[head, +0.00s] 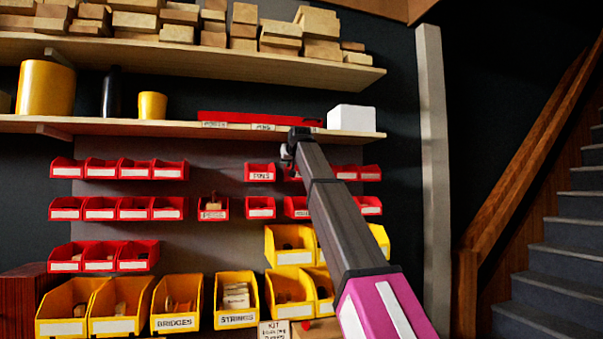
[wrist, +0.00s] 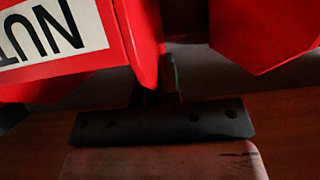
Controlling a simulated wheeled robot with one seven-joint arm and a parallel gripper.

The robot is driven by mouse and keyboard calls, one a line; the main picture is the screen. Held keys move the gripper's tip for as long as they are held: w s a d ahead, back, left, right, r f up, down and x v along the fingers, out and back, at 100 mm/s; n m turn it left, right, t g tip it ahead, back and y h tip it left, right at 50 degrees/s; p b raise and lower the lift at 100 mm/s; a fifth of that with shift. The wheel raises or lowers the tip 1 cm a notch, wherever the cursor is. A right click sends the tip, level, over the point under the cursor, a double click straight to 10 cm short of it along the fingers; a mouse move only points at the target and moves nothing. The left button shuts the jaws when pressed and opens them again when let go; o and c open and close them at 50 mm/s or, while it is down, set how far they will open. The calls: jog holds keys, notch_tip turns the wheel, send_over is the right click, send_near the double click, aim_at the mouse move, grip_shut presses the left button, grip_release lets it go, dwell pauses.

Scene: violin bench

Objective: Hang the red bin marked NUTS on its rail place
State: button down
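The red bin marked NUTS (wrist: 66,50) fills the upper left of the wrist view, its white label upside down. In the head view a red bin with a small label (head: 311,124), apparently the same one, is at the right end of the red group on the middle shelf. My gripper (wrist: 160,92) has its dark fingers close together at the bin's side wall, which appears to be between them. In the head view my gripper (head: 292,145) is at the shelf's front edge. I cannot tell whether the bin is lifted. The fingertips are partly hidden.
Another red bin (wrist: 262,35) is close beside my gripper. The middle shelf (head: 165,128) also holds a white box (head: 351,118). Red bins (head: 134,170) hang in rows below, with a gap in the top row (head: 213,173). Yellow bins (head: 236,300) stand lower.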

jog(key=c, duration=1.2)
grip_release()
jog(key=shift+c, duration=0.2)
jog(key=v, duration=1)
jog(key=shift+s, duration=0.35)
